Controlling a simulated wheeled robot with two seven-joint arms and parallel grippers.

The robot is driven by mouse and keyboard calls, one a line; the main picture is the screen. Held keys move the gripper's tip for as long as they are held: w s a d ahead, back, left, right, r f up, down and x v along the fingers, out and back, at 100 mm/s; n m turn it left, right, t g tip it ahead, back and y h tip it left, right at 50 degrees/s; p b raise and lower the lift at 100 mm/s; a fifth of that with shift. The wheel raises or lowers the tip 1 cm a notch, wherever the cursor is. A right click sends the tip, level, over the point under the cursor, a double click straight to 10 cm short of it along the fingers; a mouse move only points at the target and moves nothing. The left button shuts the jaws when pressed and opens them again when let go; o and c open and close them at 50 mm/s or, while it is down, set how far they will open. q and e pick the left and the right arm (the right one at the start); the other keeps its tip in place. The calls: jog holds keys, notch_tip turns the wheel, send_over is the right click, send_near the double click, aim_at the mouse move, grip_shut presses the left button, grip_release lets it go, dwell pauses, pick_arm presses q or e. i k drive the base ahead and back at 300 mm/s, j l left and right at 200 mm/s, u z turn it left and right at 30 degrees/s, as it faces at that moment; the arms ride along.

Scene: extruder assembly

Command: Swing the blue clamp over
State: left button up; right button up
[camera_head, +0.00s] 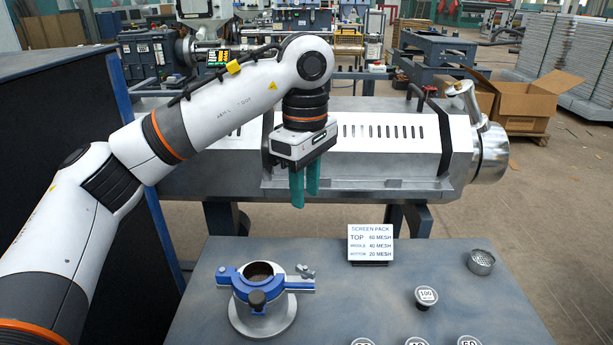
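The blue clamp (236,281) sits around the upper part of a round grey metal fitting (263,320) on the grey table. A blue arm juts out on each side of it. The fitting's top opening is visible. My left gripper (304,194) hangs fingers-down, well above and behind the clamp, apart from it. Its two teal fingers look close together with nothing visible between them; the angle hides the gap. My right gripper is not in view.
A sign reading "SCREEN PACK" (371,243) stands at the table's back edge. A mesh cup (481,262) and a labelled knobbed weight (426,297) stand on the right, with more at the front edge. The extruder barrel (385,145) lies behind. A dark cabinet (60,130) is left.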

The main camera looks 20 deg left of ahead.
aim_at(258, 294)
jog(key=k+l, duration=0.8)
jog(key=l, duration=0.15)
